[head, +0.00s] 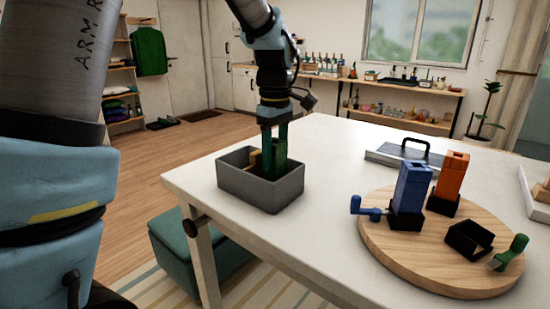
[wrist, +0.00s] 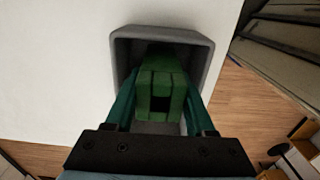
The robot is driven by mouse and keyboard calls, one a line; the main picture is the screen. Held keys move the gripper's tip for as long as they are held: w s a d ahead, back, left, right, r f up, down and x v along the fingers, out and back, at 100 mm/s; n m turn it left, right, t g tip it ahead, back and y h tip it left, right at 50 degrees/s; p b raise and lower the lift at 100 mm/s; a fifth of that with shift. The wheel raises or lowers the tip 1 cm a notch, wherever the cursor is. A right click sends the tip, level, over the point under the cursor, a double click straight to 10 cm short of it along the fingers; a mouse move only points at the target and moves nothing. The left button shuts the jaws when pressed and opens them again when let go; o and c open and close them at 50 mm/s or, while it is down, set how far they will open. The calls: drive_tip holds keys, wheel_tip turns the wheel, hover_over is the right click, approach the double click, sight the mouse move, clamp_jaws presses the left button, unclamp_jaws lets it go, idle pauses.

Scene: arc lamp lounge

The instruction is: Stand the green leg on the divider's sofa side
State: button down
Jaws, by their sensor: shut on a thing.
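My gripper (head: 274,138) points straight down into a grey open box (head: 262,192) on the near left part of the white table. Its dark green fingers are shut on the green leg (wrist: 162,82), one on each side of it. In the wrist view the leg is a green block with a dark square opening, still within the box walls. In the head view the box wall hides the leg's lower part, so I cannot tell whether it touches the floor. A tan piece (head: 255,161) shows beside it. I cannot clearly make out a divider or a sofa.
A round wooden board (head: 385,258) holds a blue block (head: 411,190), an orange block (head: 452,176), an empty black socket (head: 469,239) and a green crank (head: 511,252). A grey plate with a black handle (head: 402,150) lies behind. White table (head: 320,215) is clear between box and board.

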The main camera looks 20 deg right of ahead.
drive_tip(key=shift+f, duration=0.5)
drive_tip(key=shift+f, duration=0.1)
drive_tip(key=shift+c, duration=1.2)
unclamp_jaws()
